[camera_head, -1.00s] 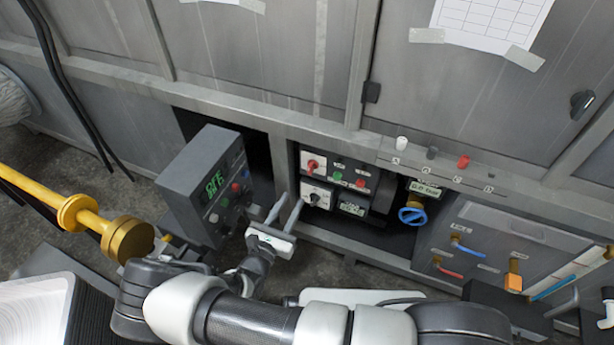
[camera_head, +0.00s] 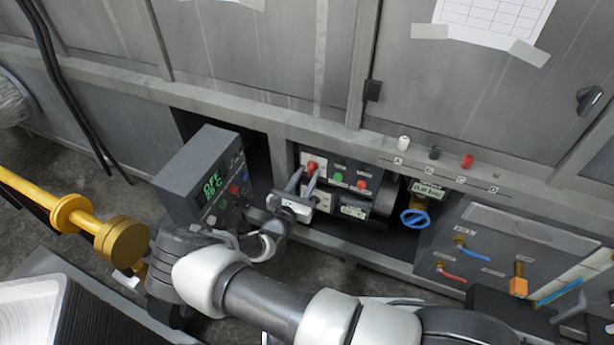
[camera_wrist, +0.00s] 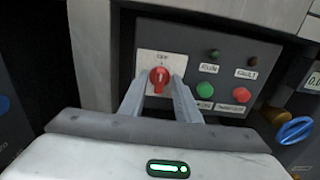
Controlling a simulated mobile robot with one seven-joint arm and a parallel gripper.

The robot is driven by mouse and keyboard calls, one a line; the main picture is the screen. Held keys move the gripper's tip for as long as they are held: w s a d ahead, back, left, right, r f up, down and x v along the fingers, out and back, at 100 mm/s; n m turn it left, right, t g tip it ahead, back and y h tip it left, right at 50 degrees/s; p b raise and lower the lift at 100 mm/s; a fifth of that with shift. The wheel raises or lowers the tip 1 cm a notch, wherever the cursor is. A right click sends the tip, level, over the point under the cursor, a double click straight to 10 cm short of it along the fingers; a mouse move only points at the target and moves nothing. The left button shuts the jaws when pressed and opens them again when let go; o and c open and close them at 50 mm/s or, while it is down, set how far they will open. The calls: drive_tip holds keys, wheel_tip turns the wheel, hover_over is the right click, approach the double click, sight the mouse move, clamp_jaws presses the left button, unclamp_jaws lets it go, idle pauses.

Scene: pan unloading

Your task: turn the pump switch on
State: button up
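A red rotary knob (camera_head: 312,166) on a white plate sits on a dark control panel in the cabinet recess. In the wrist view the red knob (camera_wrist: 159,76) has a pale pointer mark, with a small label above it that is hard to read. I cannot read a pump label on it. My gripper (camera_head: 304,178) faces this panel. In the wrist view my gripper (camera_wrist: 158,82) is open, with one finger on each side of the knob. Contact with the knob is not visible. A second white plate (camera_head: 322,200) below is partly hidden by my gripper.
Green (camera_wrist: 208,91) and red (camera_wrist: 241,95) buttons lie right of the knob. A blue valve handle (camera_head: 414,218) is farther right. A grey box with a green display (camera_head: 211,186) stands to the left. A yellow pipe (camera_head: 40,192) lies at far left.

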clamp_jaws()
drive_tip(key=shift+r+m+p, duration=0.1)
drive_tip(key=shift+m+p, duration=0.75)
drive_tip(key=shift+m, duration=0.25)
drive_tip(key=m+p, duration=0.2)
drive_tip(key=m, duration=0.2)
drive_tip(key=m+p, duration=0.3)
drive_tip(key=m, duration=0.3)
drive_tip(key=shift+s+d+m, duration=0.1)
drive_tip(key=shift+d+m, duration=0.05)
drive_tip(key=shift+m, duration=0.25)
drive_tip(key=m, duration=0.1)
drive_tip(key=m+p, duration=0.1)
drive_tip(key=m, duration=0.1)
drive_tip(key=m+p, duration=0.1)
drive_tip(key=shift+f+m, duration=0.3)
drive_tip(key=shift+m, duration=0.1)
